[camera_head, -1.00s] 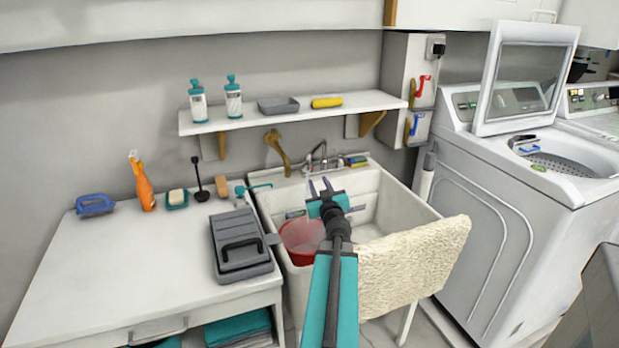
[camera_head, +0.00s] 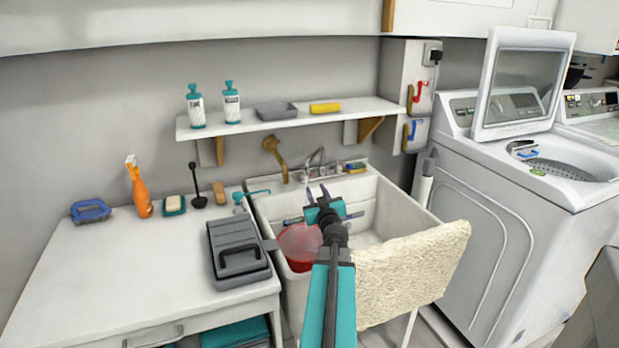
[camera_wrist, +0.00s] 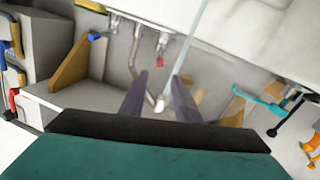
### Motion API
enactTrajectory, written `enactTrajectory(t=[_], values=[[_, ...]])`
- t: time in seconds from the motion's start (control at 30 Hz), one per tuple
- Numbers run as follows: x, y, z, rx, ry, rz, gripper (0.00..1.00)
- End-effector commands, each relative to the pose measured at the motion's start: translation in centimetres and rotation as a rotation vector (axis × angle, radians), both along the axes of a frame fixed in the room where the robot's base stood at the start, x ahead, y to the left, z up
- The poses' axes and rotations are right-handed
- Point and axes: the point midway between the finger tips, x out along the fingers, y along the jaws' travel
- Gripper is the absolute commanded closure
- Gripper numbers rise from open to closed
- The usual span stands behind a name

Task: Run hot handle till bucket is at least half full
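The red bucket (camera_head: 299,248) stands in the left part of the white utility sink (camera_head: 425,213). Its upper part looks pale and translucent; I cannot read the water level. The metal faucet (camera_head: 320,165) is at the sink's back edge. In the wrist view a red handle (camera_wrist: 162,42) shows beyond and between my fingertips, and a blue handle (camera_wrist: 96,35) is to its left. My gripper (camera_head: 318,190) is over the sink, in front of the faucet. In the wrist view its two fingers (camera_wrist: 160,82) are apart with nothing clearly held.
A cream towel (camera_head: 412,272) hangs over the sink's front edge. A shelf (camera_head: 290,118) with bottles is above. Wall boxes with red (camera_head: 417,90) and blue (camera_head: 413,128) levers are right.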

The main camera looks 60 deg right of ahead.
Motion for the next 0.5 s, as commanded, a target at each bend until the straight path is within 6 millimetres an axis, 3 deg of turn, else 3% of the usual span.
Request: enactTrajectory(t=[0.5], values=[[3.3,-3.5,-0.1,0.000,0.000,0.001,0.71]])
